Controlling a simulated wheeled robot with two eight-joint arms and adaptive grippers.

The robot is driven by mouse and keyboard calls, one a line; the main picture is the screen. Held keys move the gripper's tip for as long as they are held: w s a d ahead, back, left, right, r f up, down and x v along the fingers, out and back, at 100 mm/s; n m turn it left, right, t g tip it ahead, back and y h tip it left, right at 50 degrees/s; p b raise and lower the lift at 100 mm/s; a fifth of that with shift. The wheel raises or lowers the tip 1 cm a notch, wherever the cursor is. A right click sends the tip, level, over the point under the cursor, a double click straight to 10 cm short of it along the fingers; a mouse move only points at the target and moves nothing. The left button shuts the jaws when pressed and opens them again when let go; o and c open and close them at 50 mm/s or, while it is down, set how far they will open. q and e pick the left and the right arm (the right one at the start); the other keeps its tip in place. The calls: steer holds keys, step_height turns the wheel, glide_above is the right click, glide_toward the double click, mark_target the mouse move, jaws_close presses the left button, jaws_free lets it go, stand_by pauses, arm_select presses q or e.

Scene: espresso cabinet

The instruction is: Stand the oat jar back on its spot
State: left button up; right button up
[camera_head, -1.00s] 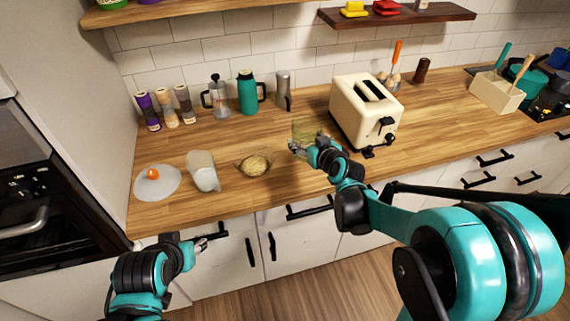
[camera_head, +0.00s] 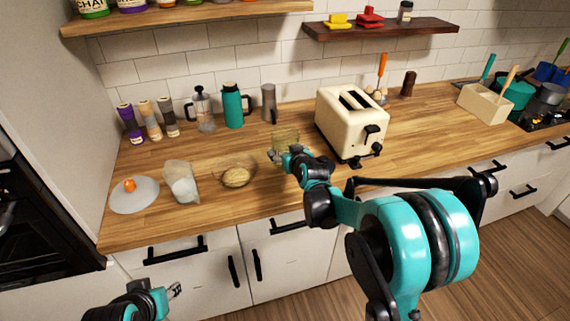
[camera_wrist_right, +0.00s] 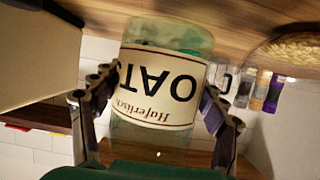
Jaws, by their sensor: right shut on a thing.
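The oat jar (camera_head: 287,134) is clear glass with a cream label, reading OATS in part in the right wrist view (camera_wrist_right: 156,90). My right gripper (camera_head: 279,153) is shut on it, one finger on each side, over the counter left of the toaster. Whether the jar touches the counter is hard to tell. The label is upside down in the right wrist view, where the counter is also at the top. My left gripper (camera_head: 174,291) is low in front of the cabinet doors, away from the jar; its jaw gap is too small to read.
The cream toaster (camera_head: 338,128) stands right of the jar. A glass bowl (camera_head: 237,174), a tilted clear container (camera_head: 181,181) and a lid (camera_head: 133,196) lie to its left. A teal flask (camera_head: 232,106) and several bottles stand behind. The upper shelf (camera_head: 190,17) holds several jars.

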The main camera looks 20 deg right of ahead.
step_height(320, 180, down, 4)
steer(key=shift+f+b, duration=0.15)
steer(key=shift+b, duration=1)
steer(key=o, duration=1)
steer(key=shift+f, duration=0.1)
steer(key=o, duration=0.5)
